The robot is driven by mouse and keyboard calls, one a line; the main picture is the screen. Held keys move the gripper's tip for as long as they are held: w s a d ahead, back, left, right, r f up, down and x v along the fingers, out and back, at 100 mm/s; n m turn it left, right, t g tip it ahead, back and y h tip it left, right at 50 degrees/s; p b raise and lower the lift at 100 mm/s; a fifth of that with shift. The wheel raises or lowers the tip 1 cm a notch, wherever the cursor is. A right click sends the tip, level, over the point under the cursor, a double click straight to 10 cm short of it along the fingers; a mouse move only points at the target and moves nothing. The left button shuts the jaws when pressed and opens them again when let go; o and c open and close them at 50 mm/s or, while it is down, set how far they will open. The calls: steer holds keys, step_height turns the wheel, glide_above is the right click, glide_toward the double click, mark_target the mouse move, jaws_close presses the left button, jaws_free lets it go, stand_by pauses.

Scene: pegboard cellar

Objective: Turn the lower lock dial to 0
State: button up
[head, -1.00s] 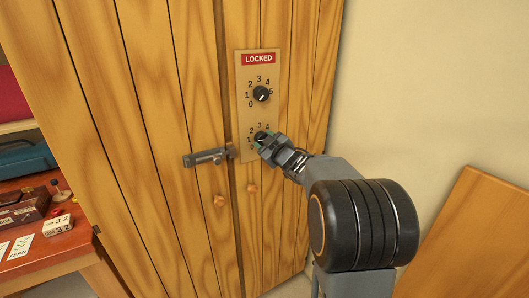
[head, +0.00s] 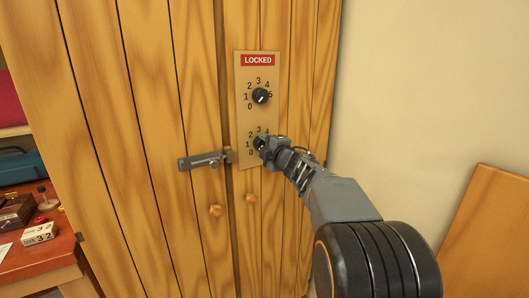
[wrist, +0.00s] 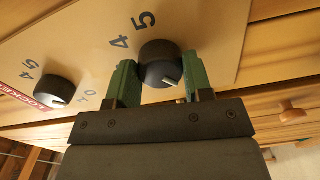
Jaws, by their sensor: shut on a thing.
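The lower lock dial (wrist: 160,66) is a round black knob with a white mark, on a tan lock panel (wrist: 215,25) marked with numbers. In the head view the lower dial (head: 259,142) is partly covered by my gripper (head: 264,146). Numbers 0 to 4 show around it there; the 5 is hidden. In the wrist view my gripper (wrist: 160,80) has its green fingers on both sides of the lower dial, shut on it. The white mark shows at the dial's near edge, slightly right. I cannot tell which number it points to.
The upper dial (head: 261,96) sits above, under a red LOCKED sign (head: 258,60). A metal latch (head: 205,160) crosses the cabinet doors, with two wooden knobs (head: 216,210) below. A red table (head: 40,262) with small items stands left. A wooden board (head: 490,240) leans at right.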

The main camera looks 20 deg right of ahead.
steer(key=shift+n+b, duration=0.3)
steer(key=shift+n, duration=0.6)
steer(key=o, duration=0.9)
steer(key=s, duration=0.4)
steer(key=s+d, duration=0.1)
steer(key=s, duration=0.8)
steer(key=shift+s+d, duration=0.25)
steer(key=shift+s, duration=0.1)
